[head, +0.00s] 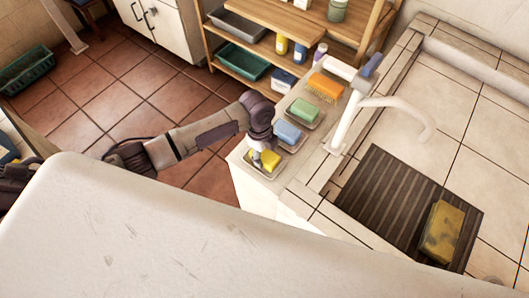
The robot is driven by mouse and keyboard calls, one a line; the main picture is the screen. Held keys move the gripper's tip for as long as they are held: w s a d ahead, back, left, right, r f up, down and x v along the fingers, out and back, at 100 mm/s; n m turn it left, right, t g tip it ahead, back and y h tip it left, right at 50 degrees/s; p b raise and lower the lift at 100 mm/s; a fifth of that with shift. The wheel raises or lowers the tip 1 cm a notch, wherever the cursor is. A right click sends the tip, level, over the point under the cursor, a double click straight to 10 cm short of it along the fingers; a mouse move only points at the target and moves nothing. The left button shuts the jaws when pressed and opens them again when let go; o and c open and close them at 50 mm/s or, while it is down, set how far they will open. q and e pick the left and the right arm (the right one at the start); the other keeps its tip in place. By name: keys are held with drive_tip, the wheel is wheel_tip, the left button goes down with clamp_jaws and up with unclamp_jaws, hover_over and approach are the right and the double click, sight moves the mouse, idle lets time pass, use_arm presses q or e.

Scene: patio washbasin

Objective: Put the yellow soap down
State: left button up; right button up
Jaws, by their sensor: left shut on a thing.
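The yellow soap (269,158) is at a small dish (264,173) at the near end of the row on the basin ledge. My left gripper (258,158) reaches in from the left, points down and is shut on the yellow soap. The gripper hides part of the soap, and I cannot tell whether the soap touches the dish. My right gripper is not in view.
A white tap (347,120) stands to the right. A yellow sponge (443,231) lies on a dark ribbed mat (385,195).

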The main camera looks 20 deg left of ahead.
use_arm(q)
drive_tip(key=shift+f, duration=0.15)
drive_tip(key=o, duration=1.5)
drive_tip(key=r, duration=0.4)
drive_tip(key=a+r, duration=0.1)
drive_tip(key=r, duration=0.7)
drive_tip(key=shift+w+a+r+b, duration=0.15)
drive_tip(key=shift+w+b, duration=0.1)
drive_tip(key=shift+b, duration=0.15)
